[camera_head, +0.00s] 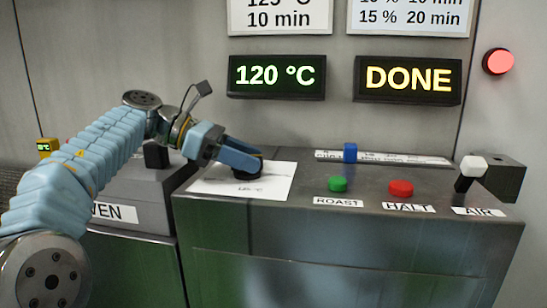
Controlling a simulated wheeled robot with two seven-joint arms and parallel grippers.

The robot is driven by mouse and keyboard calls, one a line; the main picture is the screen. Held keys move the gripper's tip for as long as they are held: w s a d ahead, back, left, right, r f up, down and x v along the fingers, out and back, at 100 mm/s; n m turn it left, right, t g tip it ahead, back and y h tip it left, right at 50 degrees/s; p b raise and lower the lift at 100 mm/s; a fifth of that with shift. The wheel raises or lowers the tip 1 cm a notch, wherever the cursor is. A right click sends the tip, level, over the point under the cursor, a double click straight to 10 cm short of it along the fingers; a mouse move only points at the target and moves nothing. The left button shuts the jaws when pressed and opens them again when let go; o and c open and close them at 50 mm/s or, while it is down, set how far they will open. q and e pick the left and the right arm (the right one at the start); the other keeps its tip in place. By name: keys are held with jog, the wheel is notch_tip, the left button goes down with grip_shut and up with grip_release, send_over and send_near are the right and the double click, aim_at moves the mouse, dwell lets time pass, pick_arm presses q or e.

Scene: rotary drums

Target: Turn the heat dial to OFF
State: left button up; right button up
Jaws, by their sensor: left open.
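The heat dial (247,172) is a dark round knob on a white scale sheet (205,186) at the left of the metal console top. My left gripper (254,161) reaches in from the left with its blue fingers at the dial. The fingers are open and overlap the dial's upper side in the picture; I cannot tell whether they touch it. The gripper hides part of the dial, its pointer and much of the scale, and the print that shows is too small to read. My right gripper is not in view.
The console (300,225) carries a green ROAST button (337,184), a red HALT button (401,188), a blue slider knob (350,152) and a white-topped AIR lever (472,166). Displays read 120 °C (276,76) and DONE (408,79). A red lamp (498,61) is on the wall.

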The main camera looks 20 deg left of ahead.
pick_arm(q)
jog(key=shift+d+f, duration=0.1)
jog(key=shift+d, duration=0.05)
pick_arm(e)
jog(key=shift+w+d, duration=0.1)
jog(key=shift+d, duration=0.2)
